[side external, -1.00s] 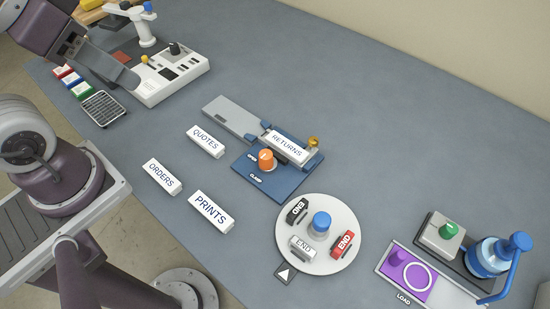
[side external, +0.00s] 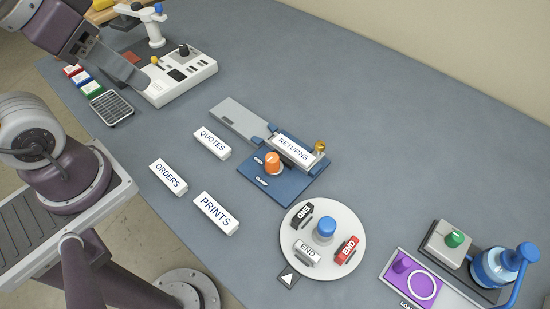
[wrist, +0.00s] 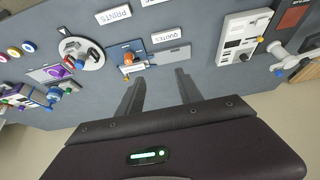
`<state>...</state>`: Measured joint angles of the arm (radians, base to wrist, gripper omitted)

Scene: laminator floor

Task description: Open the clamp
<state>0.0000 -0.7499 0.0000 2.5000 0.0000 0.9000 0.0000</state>
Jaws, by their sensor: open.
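The clamp is a blue plate (side external: 270,190) with an orange knob (side external: 273,162) near its middle. A white block marked RETURNS (side external: 294,149) lies along its back side, with a small brass knob (side external: 320,147) at its right end. In the wrist view the orange knob (wrist: 127,57) is small and lies beyond my fingers, left of centre. My gripper (wrist: 158,90) is open and empty, its two fingers apart. In the side view my gripper (side external: 120,66) is at upper left, over the white panel's side, well away from the clamp.
White blocks QUOTES (side external: 212,142), ORDERS (side external: 168,176) and PRINTS (side external: 216,213) lie left of the clamp. A round white turntable (side external: 343,226) with a blue knob stands in front right. A white control panel (side external: 196,84) is at upper left. The table behind the clamp is clear.

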